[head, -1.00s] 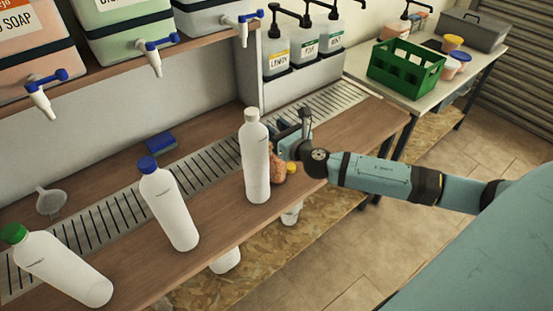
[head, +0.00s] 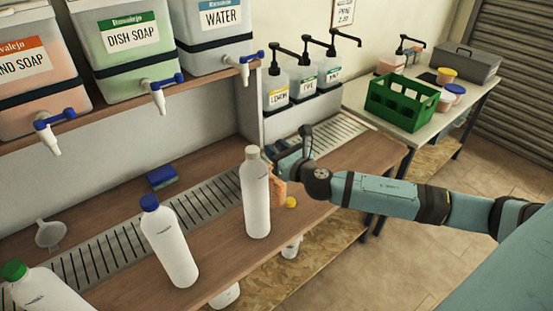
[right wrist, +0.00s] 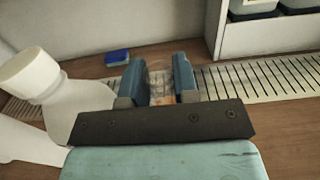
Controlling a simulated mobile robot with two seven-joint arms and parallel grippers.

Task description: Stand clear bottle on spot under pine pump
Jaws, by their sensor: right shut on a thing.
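My right gripper (head: 283,152) is shut on a clear bottle (right wrist: 160,80), which shows as a see-through shape between the blue fingers in the right wrist view. In the head view the gripper is just behind and right of a tall white bottle (head: 257,195), which hides part of it. An orange-brown patch (head: 280,190) shows below the gripper; I cannot tell whether it is seen through the clear bottle. The pine pump (head: 306,88) is the middle one of three on the shelf at the back. My left gripper is not in view.
A blue-capped bottle (head: 170,243) and a green-capped bottle (head: 45,293) stand left on the bench. A yellow cap (head: 290,202) lies near the bench's front edge. A blue sponge (head: 161,177) and a funnel (head: 50,234) lie farther back. The grate (head: 345,130) below the pumps looks clear.

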